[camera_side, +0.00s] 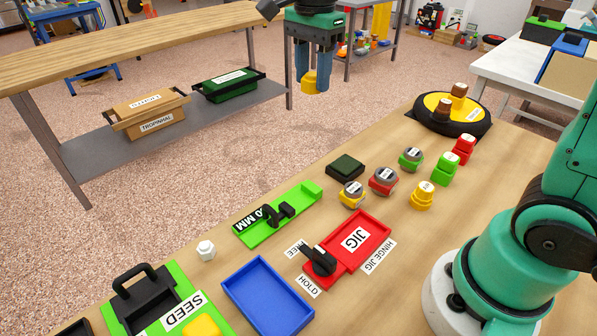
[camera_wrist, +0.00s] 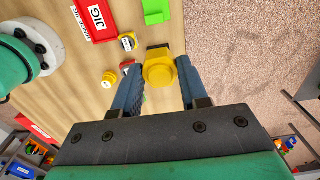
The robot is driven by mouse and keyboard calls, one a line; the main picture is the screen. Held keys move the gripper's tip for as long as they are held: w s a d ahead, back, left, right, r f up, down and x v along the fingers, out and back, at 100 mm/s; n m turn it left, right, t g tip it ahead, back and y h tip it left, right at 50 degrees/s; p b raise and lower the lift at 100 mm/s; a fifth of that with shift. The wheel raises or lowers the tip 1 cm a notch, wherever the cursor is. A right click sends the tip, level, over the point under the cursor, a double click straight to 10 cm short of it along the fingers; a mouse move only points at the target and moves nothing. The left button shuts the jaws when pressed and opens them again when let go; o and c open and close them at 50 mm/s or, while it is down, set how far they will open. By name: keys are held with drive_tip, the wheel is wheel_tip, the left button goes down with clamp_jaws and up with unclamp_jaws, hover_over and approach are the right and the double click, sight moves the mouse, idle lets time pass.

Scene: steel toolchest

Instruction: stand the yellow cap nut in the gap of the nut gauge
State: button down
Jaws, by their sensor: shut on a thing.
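My gripper (camera_side: 313,75) is shut on the yellow cap nut (camera_side: 310,84) and holds it high above the far side of the bench. A green end, probably of this block, shows in the wrist view (camera_wrist: 155,12).
A red hinge jig (camera_side: 365,232) with a black lever, a blue tray (camera_side: 268,297) and a white nut (camera_side: 206,250) lie near the gauge. A dark green block (camera_side: 345,166), several capped pieces and a yellow stacked piece (camera_side: 422,195) stand to the right. A black-and-yellow round stand (camera_side: 430,122) is at the far corner.

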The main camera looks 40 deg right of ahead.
drive_tip(key=s+a+f, duration=0.1)
drive_tip(key=a+f, duration=0.1)
drive_tip(key=a, duration=0.1)
hover_over(301, 200)
wheel_tip(301, 200, down, 14)
drive_tip(key=shift+r, duration=0.2)
drive_tip(key=shift+f, duration=2.2)
drive_tip(key=shift+f, duration=0.15)
drive_tip(key=shift+c, duration=2.3)
unclamp_jaws()
